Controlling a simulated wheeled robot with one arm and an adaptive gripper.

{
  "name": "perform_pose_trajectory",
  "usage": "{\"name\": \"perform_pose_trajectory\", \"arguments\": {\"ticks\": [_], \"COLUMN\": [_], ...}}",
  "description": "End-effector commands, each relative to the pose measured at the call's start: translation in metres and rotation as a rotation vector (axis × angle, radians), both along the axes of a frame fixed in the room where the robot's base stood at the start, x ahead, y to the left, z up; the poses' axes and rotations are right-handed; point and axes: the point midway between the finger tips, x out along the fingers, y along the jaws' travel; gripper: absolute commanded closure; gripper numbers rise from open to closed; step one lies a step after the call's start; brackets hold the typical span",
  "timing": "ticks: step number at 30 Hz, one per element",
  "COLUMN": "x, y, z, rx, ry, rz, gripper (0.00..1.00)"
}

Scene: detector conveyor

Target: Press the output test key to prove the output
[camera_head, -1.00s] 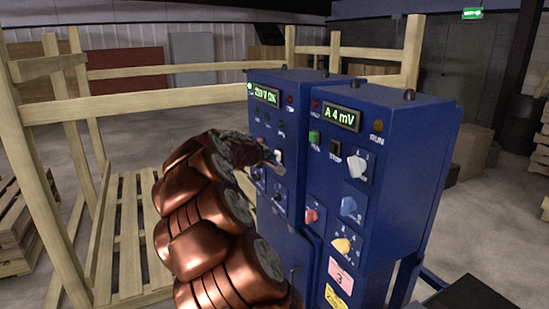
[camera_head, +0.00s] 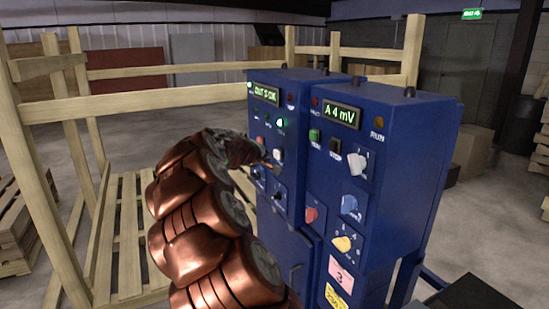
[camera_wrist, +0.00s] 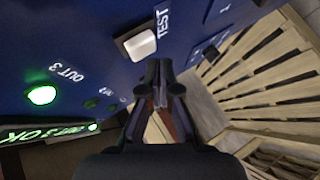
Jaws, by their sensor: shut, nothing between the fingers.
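The white output test key (camera_head: 277,154), labelled TEST, is on the left blue cabinet (camera_head: 292,205). In the wrist view the key (camera_wrist: 137,44) stands just above and left of my fingertips, unobstructed. My gripper (camera_head: 271,164) is shut and empty beside the key. Its dark fingertips (camera_wrist: 160,88) appear slightly apart from the key. The OUT 3 lamp (camera_wrist: 41,95) is lit green and shows bright in the head view (camera_head: 281,122). The cabinet's display (camera_head: 266,91) reads what looks like OUT 3 OK.
The right cabinet (camera_head: 408,150) has a display (camera_head: 342,116) reading A 4 mV, a green button (camera_head: 314,136), a black STOP button (camera_head: 335,146) and several coloured knobs. A wooden crate frame (camera_head: 130,103) stands behind and left of my arm. Floor is open farther back.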

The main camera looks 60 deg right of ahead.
Motion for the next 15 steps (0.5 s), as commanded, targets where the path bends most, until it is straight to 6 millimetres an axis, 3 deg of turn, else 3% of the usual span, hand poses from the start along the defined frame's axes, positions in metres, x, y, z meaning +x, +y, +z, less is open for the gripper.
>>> {"name": "perform_pose_trajectory", "arguments": {"ticks": [15], "x": [0.0041], "y": [0.0060], "z": [-0.0007], "rx": [0.000], "ry": [0.000], "rz": [0.000], "gripper": [1.00]}}
